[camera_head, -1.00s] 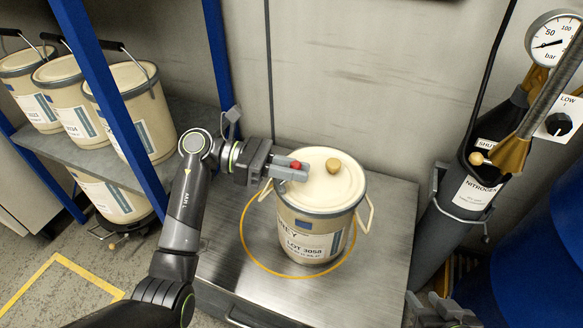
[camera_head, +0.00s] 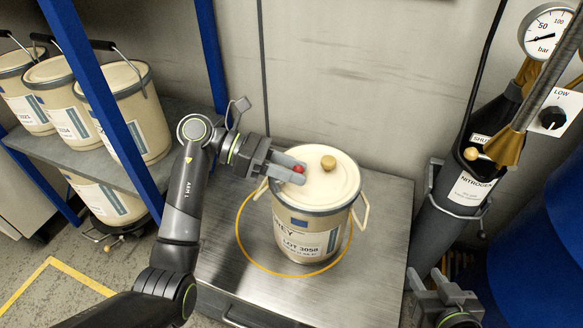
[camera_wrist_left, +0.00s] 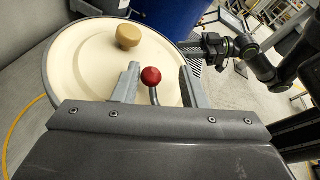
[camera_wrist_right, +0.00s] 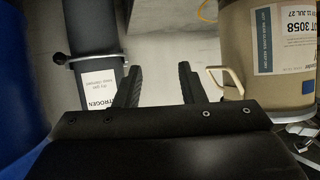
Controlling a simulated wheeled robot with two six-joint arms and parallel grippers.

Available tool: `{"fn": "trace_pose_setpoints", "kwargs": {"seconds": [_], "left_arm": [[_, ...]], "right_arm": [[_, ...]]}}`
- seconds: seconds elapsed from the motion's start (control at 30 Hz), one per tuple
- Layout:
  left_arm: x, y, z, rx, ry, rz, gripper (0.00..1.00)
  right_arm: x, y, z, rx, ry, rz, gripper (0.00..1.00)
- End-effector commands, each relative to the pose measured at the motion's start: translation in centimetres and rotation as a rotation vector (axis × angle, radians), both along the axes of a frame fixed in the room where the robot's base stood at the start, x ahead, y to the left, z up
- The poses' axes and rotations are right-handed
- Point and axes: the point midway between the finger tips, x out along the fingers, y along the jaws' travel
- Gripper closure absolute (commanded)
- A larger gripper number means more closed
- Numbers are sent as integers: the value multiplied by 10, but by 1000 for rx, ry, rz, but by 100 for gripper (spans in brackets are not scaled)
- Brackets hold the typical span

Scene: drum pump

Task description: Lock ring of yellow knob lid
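A cream pail (camera_head: 312,235) stands on the steel table, with a cream lid (camera_head: 330,185) and a yellow-tan knob (camera_head: 328,162). A dark ring runs around the lid's rim. A red ball (camera_wrist_left: 151,76) on a thin grey lever sits at the lid's near edge in the left wrist view; in the head view the red ball (camera_head: 298,168) is partly hidden. My left gripper (camera_wrist_left: 160,78) is open at the lid, its fingers apart on either side of the lever. My right gripper (camera_wrist_right: 158,75) is open and empty, low at the right in the head view (camera_head: 445,290).
A yellow circle (camera_head: 240,250) is marked on the steel table (camera_head: 375,260) around the pail. A grey nitrogen cylinder (camera_head: 450,210) and a blue drum (camera_head: 540,260) stand at the right. Several similar pails (camera_head: 135,105) fill the shelf at the left. The table right of the pail is clear.

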Motion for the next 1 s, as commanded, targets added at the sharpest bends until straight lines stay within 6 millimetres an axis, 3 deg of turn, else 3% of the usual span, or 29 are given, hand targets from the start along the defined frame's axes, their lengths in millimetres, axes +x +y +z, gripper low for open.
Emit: {"fn": "trace_pose_setpoints", "kwargs": {"seconds": [0.17, 0.27, 0.7, 1.0], "left_arm": [[2, 8, 2, 2, -1, 1, 61], [5, 21, 7, 4, -2, 3, 61], [23, 98, 32, 3, 1, 2, 61], [26, 112, 37, 0, 0, 0, 61]], "right_arm": [[-1, 1, -2, 5, 16, 1, 64], [-10, 2, -12, 19, 81, 4, 64], [-41, 12, -44, 74, 304, 26, 64], [-46, 13, -48, 81, 335, 30, 64]]}}
